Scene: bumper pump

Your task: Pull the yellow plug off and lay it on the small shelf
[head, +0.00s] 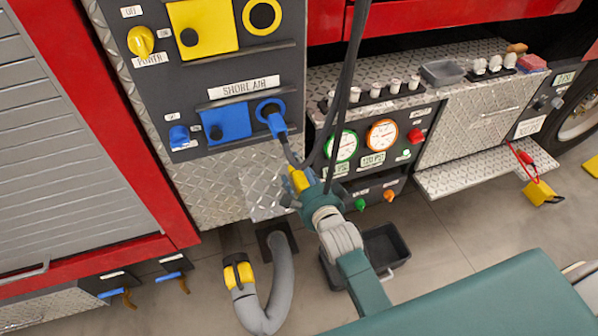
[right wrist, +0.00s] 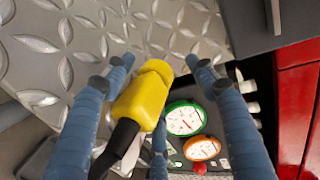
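The yellow plug (head: 298,181) is off the yellow inlet (head: 262,15), whose dark opening is bare. In the right wrist view the plug (right wrist: 143,98) lies among my right gripper's fingers, close to the left finger, with its black cable running down and left. My right gripper (head: 312,190) has its fingers spread; in the wrist view (right wrist: 163,72) a gap shows between plug and right finger. The plug is at the right edge of the small tread-plate shelf (head: 262,197), below the shore air panel. I cannot tell whether it rests on it. My left gripper is out of view.
A blue plug (head: 276,123) sits in the blue inlet. Dark cables (head: 345,95) hang in front of the panel near my gripper. Gauges (head: 382,135) are to the right. A grey hose (head: 278,290) and a black bin (head: 385,245) are below. A wider tread-plate ledge (head: 480,172) is at the right.

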